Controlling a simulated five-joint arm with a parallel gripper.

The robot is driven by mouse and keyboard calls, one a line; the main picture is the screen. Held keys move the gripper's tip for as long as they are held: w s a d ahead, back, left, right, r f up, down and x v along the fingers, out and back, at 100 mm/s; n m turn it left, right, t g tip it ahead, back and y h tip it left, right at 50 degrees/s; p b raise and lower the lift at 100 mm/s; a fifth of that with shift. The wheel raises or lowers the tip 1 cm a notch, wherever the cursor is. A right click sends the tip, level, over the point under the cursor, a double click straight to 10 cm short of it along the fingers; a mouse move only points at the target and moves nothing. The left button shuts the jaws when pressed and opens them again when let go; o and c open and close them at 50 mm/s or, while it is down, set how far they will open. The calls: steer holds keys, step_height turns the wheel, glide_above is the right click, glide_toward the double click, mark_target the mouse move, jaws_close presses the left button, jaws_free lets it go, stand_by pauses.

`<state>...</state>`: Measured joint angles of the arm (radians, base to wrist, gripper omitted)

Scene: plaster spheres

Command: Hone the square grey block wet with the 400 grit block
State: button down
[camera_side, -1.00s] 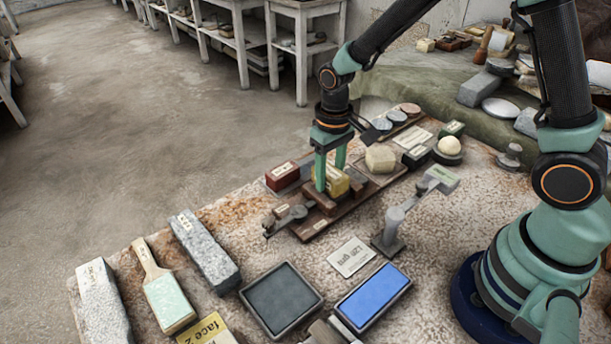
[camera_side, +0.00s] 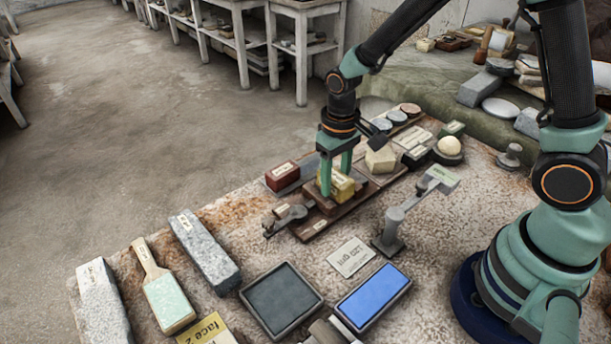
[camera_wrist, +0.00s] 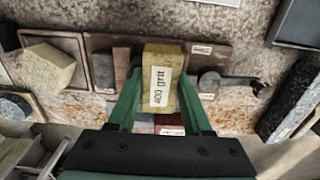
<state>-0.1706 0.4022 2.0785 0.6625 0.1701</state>
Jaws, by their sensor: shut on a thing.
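My gripper (camera_side: 335,182) is shut on the yellow 400 grit block (camera_side: 345,186), one finger on each side. In the wrist view the block (camera_wrist: 161,72) shows its "400 grit" label between the two green fingers. The block is held low over a brown wooden holder (camera_side: 317,226) with a grey clamp (camera_side: 290,213) at its left end. The square grey block cannot be made out; whatever lies under the yellow block is hidden, and I cannot tell whether they touch. A blue-filled tray (camera_side: 373,296) and a dark-filled tray (camera_side: 282,300) stand at the front.
A red block (camera_side: 282,176) sits just behind the holder. A cream faceted block (camera_side: 380,160) stands to its right.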

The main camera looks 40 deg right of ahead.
steer(key=shift+w+f, duration=0.1)
steer(key=shift+w, duration=1.4)
steer(key=shift+s+r, duration=0.8)
steer(key=shift+s, duration=0.35)
steer(key=shift+r, duration=1.25)
steer(key=shift+r, duration=2)
